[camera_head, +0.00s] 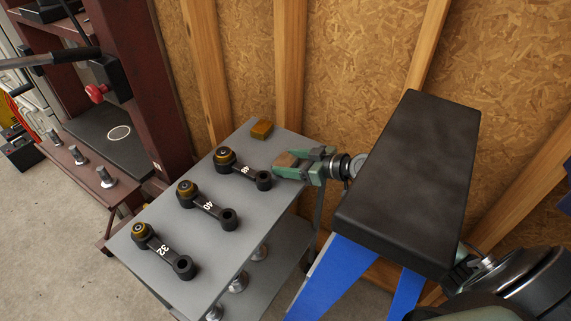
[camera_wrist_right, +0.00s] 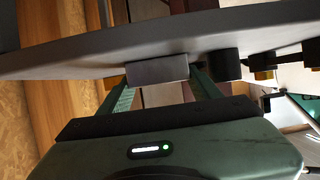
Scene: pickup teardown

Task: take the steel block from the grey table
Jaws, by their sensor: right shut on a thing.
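The steel block (camera_head: 286,160) is a small block at the right edge of the grey table (camera_head: 186,238), showing a brownish tint on top in the head view. My right gripper (camera_head: 290,167) reaches in from the right with green fingers, shut on the block. In the right wrist view the block (camera_wrist_right: 157,70) shows plain grey between the two fingers, close against the tabletop. I cannot tell whether it still touches the table. My left gripper is not in view.
Several black connecting rods with numbers, such as the rod marked 32 (camera_head: 162,250), lie on the table. A brass-coloured block (camera_head: 262,129) sits at its far corner. A black-topped stand with blue legs (camera_head: 415,180) is at right, and a dark red press (camera_head: 135,90) at left.

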